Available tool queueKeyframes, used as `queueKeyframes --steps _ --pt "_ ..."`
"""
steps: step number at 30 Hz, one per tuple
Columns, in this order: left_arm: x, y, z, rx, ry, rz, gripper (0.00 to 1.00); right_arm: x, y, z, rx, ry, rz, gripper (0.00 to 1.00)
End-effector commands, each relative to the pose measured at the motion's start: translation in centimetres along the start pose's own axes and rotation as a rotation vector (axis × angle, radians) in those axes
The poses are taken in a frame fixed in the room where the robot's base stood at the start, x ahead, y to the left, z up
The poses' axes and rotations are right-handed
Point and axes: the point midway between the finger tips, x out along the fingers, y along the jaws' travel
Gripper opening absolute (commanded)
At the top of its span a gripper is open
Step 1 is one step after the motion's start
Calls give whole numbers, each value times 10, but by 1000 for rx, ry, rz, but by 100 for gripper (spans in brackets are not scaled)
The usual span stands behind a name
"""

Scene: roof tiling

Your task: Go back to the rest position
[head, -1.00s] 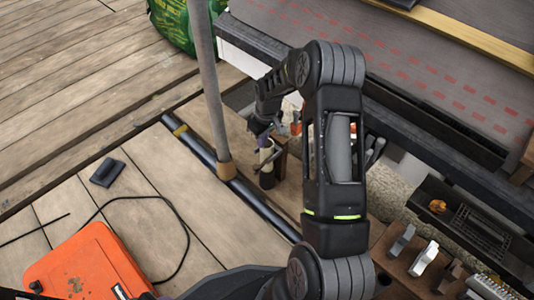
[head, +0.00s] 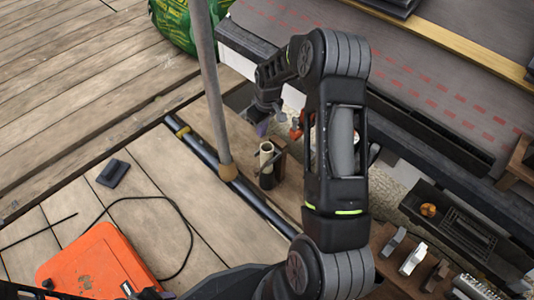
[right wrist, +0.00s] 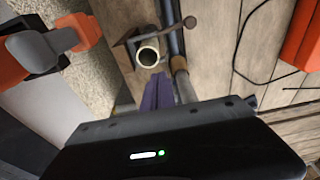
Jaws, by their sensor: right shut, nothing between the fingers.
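My right gripper (head: 262,129) hangs beyond the pale-lined cup (head: 267,160) on the wooden holder, apart from it in the head view. Its purple fingers (right wrist: 158,92) are shut and empty in the right wrist view. The cup also shows there (right wrist: 148,55), just past the fingertips, with its open mouth facing the camera. My right arm crosses the middle of the head view, bent at the elbow. My left gripper is not in view.
A grey pole (head: 212,90) stands left of my right arm. An orange case (head: 95,268) lies on the boards at lower left. The dark roof edge (head: 425,130) runs along the right. A tool rack (head: 384,262) is at lower right. Open boards (head: 80,80) fill the upper left.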

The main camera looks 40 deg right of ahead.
Motion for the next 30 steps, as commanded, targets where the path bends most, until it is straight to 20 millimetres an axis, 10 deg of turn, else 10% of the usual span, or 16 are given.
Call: queueKeyframes --steps 30 --pt "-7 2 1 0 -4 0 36 6 -11 -21 146 138 13 0"
